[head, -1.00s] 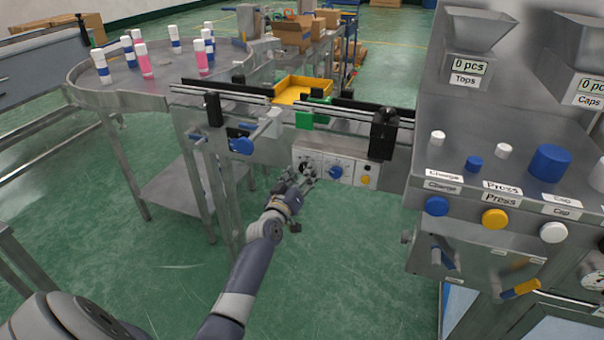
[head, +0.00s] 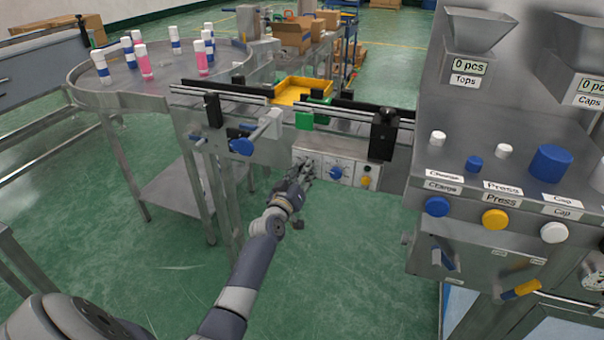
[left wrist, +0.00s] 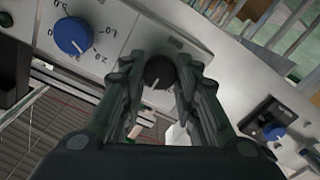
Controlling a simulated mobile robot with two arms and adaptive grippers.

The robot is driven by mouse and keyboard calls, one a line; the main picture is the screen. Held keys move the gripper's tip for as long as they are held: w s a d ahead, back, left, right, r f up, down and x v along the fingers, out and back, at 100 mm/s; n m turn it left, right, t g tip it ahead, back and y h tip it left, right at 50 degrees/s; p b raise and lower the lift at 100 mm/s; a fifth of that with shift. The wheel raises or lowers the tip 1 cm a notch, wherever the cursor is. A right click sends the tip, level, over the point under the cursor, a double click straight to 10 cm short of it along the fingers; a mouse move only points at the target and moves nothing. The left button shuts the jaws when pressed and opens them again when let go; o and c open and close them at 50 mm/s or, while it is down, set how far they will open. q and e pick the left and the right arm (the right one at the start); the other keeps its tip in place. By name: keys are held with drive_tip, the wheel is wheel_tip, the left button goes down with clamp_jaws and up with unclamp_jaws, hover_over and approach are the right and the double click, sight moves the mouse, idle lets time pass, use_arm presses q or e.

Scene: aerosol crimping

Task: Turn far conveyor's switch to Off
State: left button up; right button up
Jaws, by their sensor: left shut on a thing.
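The far conveyor's control panel (head: 340,172) is a pale metal box on the conveyor's front side. My left gripper (head: 306,172) is at the panel's left end and covers the knob there. In the left wrist view, my left gripper (left wrist: 160,85) is shut on a black round switch knob (left wrist: 159,71), with a finger on each side of it. A blue dial (head: 335,172) sits just to the right of the gripper; it also shows in the left wrist view (left wrist: 72,36), with a number scale around it. The knob's label is mostly hidden. My right gripper is not in view.
A blue handwheel (head: 241,146) juts out left of the panel. A machine with large buttons (head: 495,219) stands at the right.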

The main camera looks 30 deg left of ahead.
use_arm(q)
drive_tip(key=shift+n, duration=0.3)
drive_tip(key=n, duration=0.9)
drive_tip(key=shift+f, duration=0.1)
idle(0.5)
drive_tip(key=o, duration=1.1)
drive_tip(key=shift+c, duration=0.2)
